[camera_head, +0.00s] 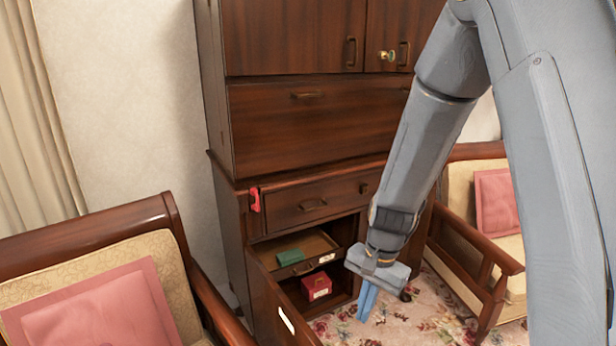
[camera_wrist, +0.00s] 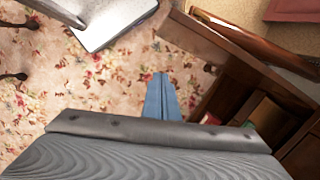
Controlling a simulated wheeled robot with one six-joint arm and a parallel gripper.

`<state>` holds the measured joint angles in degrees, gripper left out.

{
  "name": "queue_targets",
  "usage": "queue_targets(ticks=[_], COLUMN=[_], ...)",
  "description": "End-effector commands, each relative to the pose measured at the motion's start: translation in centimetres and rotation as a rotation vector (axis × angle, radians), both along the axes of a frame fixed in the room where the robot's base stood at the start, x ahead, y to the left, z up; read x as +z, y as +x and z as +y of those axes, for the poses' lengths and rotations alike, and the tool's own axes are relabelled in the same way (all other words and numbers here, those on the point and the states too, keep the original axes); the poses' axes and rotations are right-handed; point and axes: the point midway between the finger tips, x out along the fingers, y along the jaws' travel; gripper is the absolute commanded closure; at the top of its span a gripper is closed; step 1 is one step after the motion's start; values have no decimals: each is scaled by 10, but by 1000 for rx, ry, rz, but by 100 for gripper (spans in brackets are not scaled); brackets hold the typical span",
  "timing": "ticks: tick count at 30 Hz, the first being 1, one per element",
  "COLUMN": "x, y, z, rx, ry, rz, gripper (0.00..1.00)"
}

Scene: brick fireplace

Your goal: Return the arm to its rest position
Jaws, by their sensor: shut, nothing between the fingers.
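My gripper (camera_head: 367,303) hangs from my grey arm, pointing down in front of the wooden cabinet. Its blue fingers are together and hold nothing. In the wrist view the fingers (camera_wrist: 162,97) show against the floral carpet, with cabinet edges close on the right. My arm comes in from the upper right of the head view and hides part of the cabinet's right side.
The cabinet's lower door (camera_head: 277,306) stands open. Inside are a pulled-out tray drawer (camera_head: 312,246) with a green box (camera_head: 290,257), and a red box (camera_head: 316,287) below. Armchairs stand left (camera_head: 95,222) and right (camera_head: 490,262). Floral carpet (camera_head: 430,315) lies between.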

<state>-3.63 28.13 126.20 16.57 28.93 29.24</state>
Motion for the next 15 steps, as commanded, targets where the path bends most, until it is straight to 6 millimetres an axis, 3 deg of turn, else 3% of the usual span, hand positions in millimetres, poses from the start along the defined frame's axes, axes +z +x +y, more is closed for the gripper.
queue_targets(ticks=[1,6,12,15], x=[17,55,81,86], y=[-12,-54,-98,-111], z=[-9,-37,-62,-62], rx=[72,337,586,659], ry=[-11,-56,-106,-122], rz=[-25,-87,-131,-140], gripper=[100,100,100,100])
